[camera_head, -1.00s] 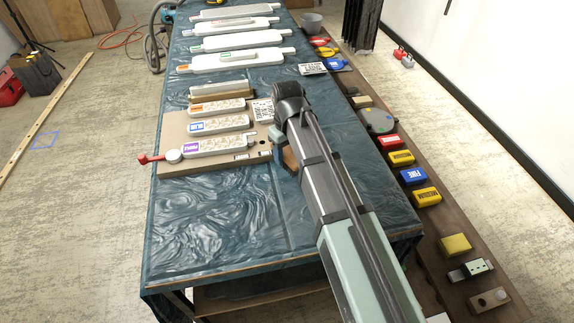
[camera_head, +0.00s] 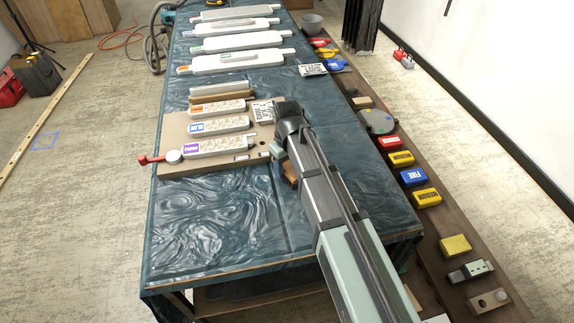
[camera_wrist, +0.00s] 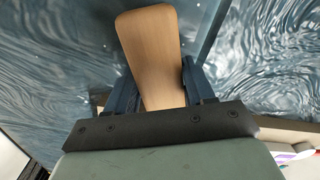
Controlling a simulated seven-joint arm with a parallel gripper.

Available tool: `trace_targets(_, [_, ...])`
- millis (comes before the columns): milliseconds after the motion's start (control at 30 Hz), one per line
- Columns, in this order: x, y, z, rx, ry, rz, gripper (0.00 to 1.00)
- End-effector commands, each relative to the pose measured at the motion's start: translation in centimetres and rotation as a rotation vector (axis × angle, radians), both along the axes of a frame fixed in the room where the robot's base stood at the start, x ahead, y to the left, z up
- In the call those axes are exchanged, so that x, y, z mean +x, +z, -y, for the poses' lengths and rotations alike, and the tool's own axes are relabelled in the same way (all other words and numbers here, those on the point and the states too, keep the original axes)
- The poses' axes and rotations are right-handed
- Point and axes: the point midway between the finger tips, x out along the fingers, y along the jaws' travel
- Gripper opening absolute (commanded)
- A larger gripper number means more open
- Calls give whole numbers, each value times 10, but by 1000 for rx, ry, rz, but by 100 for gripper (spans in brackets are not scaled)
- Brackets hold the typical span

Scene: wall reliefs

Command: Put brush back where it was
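The brush (camera_wrist: 150,40) shows in the wrist view as a flat, light wooden piece with rounded corners. It lies between the two dark blue fingers of my gripper (camera_wrist: 160,82), which appear closed against its sides. No bristles can be made out. In the head view my gripper (camera_head: 281,158) is over the teal-covered table, just right of the tan board. The brown wood of the brush (camera_head: 290,173) shows beside the fingers, partly hidden by my arm. Whether it touches the table cannot be told.
A white printed card (camera_head: 263,112) lies near my wrist. Large white pieces (camera_head: 232,62) lie farther back. Coloured blocks (camera_head: 413,177) line the right-hand shelf. The table's front (camera_head: 215,225) is clear.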

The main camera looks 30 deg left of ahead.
Motion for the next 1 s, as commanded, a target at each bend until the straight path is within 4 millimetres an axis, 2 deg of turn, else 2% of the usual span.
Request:
trace_targets(33, [0, 0, 0, 0, 0, 0, 57])
trace_targets(267, [0, 0, 0, 0, 0, 0, 79])
trace_targets(533, [0, 1, 0, 0, 0, 0, 79])
trace_targets(667, [0, 8, 0, 1, 0, 0, 79])
trace_targets(1000, [1, 58, -1, 2, 0, 2, 79])
